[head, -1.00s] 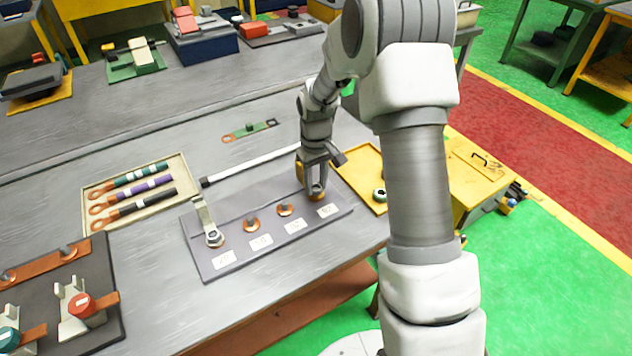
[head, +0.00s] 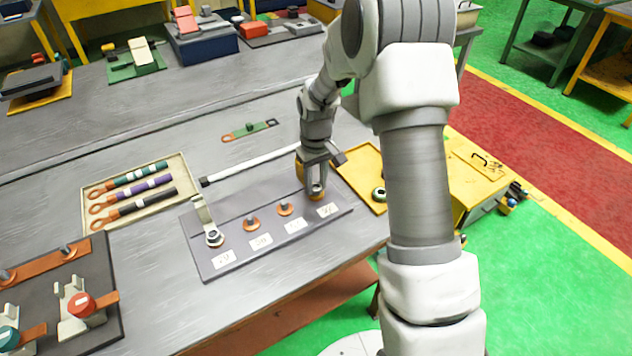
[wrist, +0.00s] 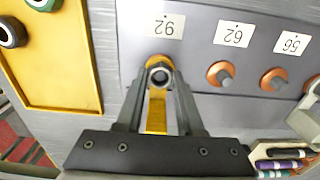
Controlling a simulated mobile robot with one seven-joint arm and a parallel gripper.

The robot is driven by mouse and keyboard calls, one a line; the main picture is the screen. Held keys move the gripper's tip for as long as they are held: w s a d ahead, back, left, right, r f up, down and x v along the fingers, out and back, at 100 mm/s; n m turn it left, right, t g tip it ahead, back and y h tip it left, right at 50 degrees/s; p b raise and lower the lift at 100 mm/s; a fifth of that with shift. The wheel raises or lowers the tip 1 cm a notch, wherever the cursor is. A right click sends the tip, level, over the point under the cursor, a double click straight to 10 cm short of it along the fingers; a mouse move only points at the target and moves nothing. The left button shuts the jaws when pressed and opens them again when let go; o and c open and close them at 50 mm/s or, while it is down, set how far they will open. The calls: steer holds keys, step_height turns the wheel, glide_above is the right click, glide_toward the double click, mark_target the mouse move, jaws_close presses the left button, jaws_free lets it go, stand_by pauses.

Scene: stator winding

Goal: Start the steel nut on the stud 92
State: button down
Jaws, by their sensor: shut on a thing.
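My gripper (head: 316,188) points down at the right end of the grey stud board (head: 232,258), beside the label 92 (wrist: 162,25). In the wrist view, its two fingers (wrist: 160,82) are shut on the steel nut (wrist: 160,74), which shows as a metal ring with a dark centre. The nut is at the place of stud 92, above an orange-copper base that shows at its edge. The stud is mostly hidden by the nut and fingers, so I cannot tell whether the threads have caught. A yellow strip (wrist: 157,115) shows between the fingers.
A yellow tray (wrist: 82,55) with dark-ringed nuts (wrist: 12,32) lies to the right in the head view. A pale rod (head: 250,166) lies behind the board.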

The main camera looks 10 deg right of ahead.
steer(key=shift+s+f, duration=0.1)
steer(key=shift+f, duration=0.1)
steer(key=m, duration=0.2)
steer(key=shift+m+b, duration=0.3)
steer(key=m, duration=0.3)
steer(key=shift+m, duration=0.4)
steer(key=shift+c, duration=2.2)
jaws_free()
steer(key=shift+r, duration=0.2)
steer(key=shift+r+p, duration=2.25)
steer(key=shift+r, duration=1.15)
steer(key=shift+r, duration=0.1)
